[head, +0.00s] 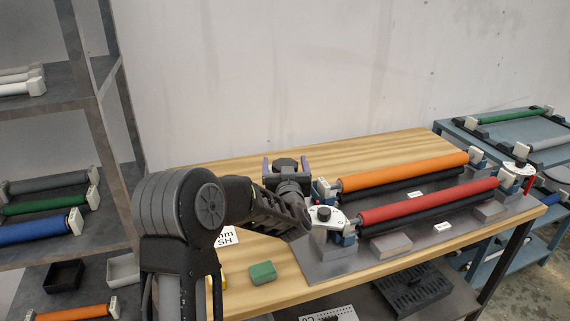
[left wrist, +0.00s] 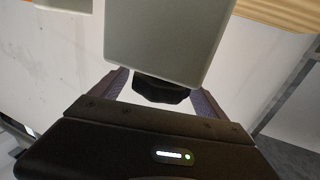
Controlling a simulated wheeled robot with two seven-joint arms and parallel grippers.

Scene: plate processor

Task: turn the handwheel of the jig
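The jig is a grey base plate (head: 318,265) on a wooden table, carrying an orange roller (head: 405,172) and a red roller (head: 430,206) between blue and white end blocks. A black faceted knob, seemingly the handwheel (head: 285,167), is at its left end. My left gripper (head: 287,162) has its two purple fingers apart, one on each side of the knob. The left wrist view also shows the knob (left wrist: 160,91) between the fingers, partly hidden by a pale grey block (left wrist: 165,35). Contact with the knob cannot be told. My right gripper is not seen.
A white dial plate with a black knob (head: 323,214) sits just right of my left forearm. A green block (head: 263,272) lies on the table in front. A shelf with rollers (head: 45,205) stands left, a blue rack (head: 500,135) right. A wall is behind.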

